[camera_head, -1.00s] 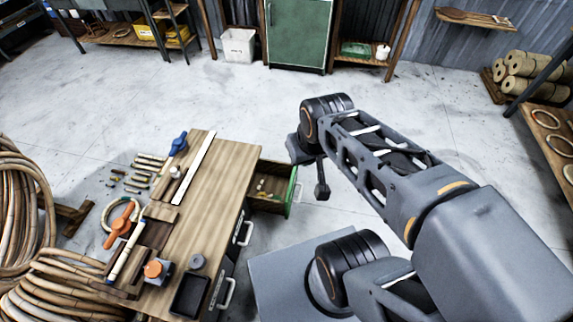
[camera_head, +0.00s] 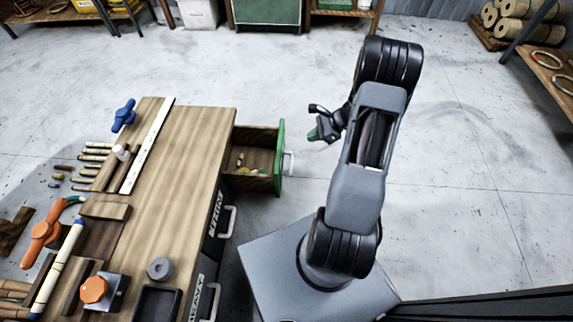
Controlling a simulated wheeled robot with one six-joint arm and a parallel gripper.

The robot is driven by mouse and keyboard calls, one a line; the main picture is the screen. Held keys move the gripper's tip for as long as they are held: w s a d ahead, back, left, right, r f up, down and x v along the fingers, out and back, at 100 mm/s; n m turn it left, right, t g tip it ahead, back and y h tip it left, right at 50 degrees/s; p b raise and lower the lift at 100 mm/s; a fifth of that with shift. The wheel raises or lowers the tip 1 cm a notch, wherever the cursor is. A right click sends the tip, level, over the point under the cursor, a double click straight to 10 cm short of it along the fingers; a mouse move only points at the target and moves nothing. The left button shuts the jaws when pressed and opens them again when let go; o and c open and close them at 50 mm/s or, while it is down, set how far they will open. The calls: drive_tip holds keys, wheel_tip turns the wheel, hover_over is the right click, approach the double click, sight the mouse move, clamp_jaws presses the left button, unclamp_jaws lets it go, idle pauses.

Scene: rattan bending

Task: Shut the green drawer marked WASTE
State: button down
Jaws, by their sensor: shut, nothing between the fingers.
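The green-fronted drawer (camera_head: 281,160) stands open at the far right end of the wooden workbench, pulled out to the right. Several small offcuts lie inside it. A pale handle (camera_head: 289,163) is on its outer face; any marking on the front cannot be read from this angle. My gripper (camera_head: 314,122) is to the right of the drawer front and slightly farther back, apart from it and from the handle. The gripper is small in view, shut and empty.
The workbench top (camera_head: 185,170) holds a blue clamp (camera_head: 123,115), a white ruler (camera_head: 148,145), an orange-handled tool (camera_head: 45,232) and a black tray (camera_head: 158,303). Other drawers (camera_head: 222,221) below have pale handles. Open floor (camera_head: 450,150) lies right of the drawer.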

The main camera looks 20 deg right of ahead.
wheel_tip(320, 180, down, 7)
drive_tip(key=d+m+b, duration=0.1)
drive_tip(key=m+b, duration=0.1)
drive_tip(key=w+a+f+b, duration=0.5)
drive_tip(key=a, duration=0.3)
drive_tip(key=shift+w+a+f+t, duration=0.15)
drive_tip(key=shift+a+f+t, duration=0.2)
drive_tip(key=shift+f+t, duration=0.05)
drive_tip(key=shift+a, duration=0.1)
